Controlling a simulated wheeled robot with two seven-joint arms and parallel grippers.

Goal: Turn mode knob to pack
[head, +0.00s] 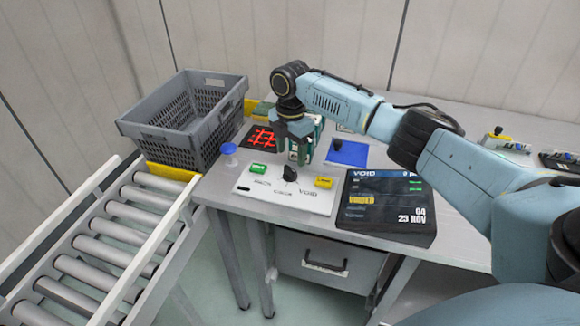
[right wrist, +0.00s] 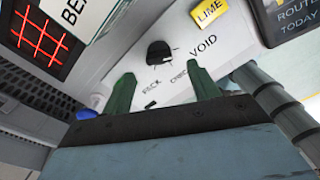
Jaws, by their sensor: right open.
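The mode knob (head: 290,173) is a small black knob on a white panel (head: 262,195) on the table. It also shows in the right wrist view (right wrist: 160,52). Printed words lie around its near side: PACK at the left, CHECK in the middle, VOID at the right. I cannot tell for certain which word the knob points at. My right gripper (head: 300,152) is open and empty, pointing down just above and behind the knob. In the right wrist view its two green fingers (right wrist: 163,82) are apart, with the knob beyond them, not between them. My left gripper is not in view.
The panel also carries a green block (head: 258,169) and a yellow block (head: 323,183). A black display (head: 388,205) stands to the right and a blue button (head: 229,149) to the left. A grey crate (head: 170,138) and a roller conveyor (head: 112,228) are at the left.

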